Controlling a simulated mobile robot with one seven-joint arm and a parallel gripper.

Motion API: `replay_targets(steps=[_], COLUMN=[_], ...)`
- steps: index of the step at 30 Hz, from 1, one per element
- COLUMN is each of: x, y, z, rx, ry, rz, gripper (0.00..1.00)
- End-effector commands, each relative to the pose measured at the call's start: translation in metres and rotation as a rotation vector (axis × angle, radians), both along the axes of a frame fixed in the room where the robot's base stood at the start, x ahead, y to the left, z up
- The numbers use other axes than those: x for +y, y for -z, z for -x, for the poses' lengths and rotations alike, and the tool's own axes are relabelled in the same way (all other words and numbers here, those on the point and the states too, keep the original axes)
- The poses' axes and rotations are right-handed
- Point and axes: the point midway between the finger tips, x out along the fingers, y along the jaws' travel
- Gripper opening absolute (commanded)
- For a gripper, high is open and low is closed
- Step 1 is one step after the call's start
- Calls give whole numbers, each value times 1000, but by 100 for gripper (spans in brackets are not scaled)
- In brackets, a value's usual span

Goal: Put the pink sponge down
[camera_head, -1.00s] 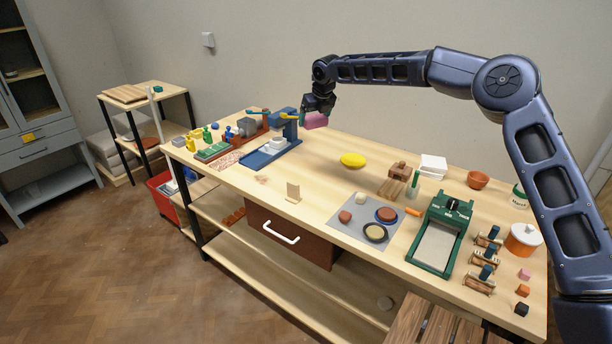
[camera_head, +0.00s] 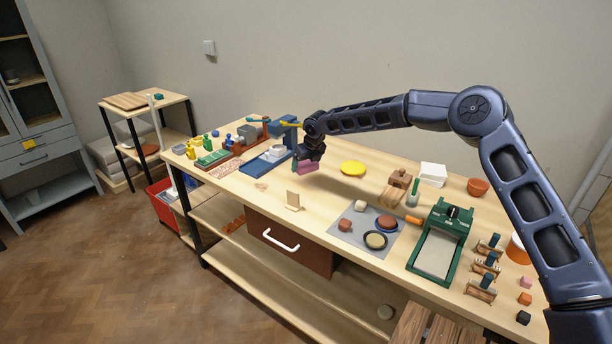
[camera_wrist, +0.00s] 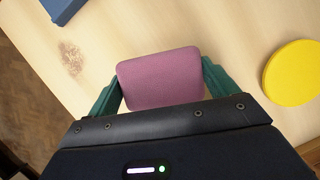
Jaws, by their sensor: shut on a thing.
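The pink sponge (camera_head: 308,168) is between the fingers of my gripper (camera_head: 304,160) in the head view, low over the middle of the wooden bench (camera_head: 330,192). In the wrist view the sponge (camera_wrist: 161,78) sits between the two green fingers of my gripper (camera_wrist: 163,85), which are shut on its left and right sides. Bare bench top (camera_wrist: 100,50) shows around it. I cannot tell whether the underside of the sponge touches the bench.
A yellow disc (camera_head: 353,168) lies to the right of the sponge; it also shows in the wrist view (camera_wrist: 296,74). A blue tool with a tray (camera_head: 264,160) stands to the left.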

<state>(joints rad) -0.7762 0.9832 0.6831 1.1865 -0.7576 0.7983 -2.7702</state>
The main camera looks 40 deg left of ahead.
Motion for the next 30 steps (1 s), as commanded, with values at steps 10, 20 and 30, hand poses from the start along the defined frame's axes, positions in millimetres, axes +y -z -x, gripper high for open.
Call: replay_targets(steps=[10, 20, 30], x=[0, 0, 0], y=[26, 53, 55], z=[0, 0, 0], rx=[1, 0, 0], ry=[1, 0, 0], rz=[1, -1, -1], gripper=[64, 64, 95])
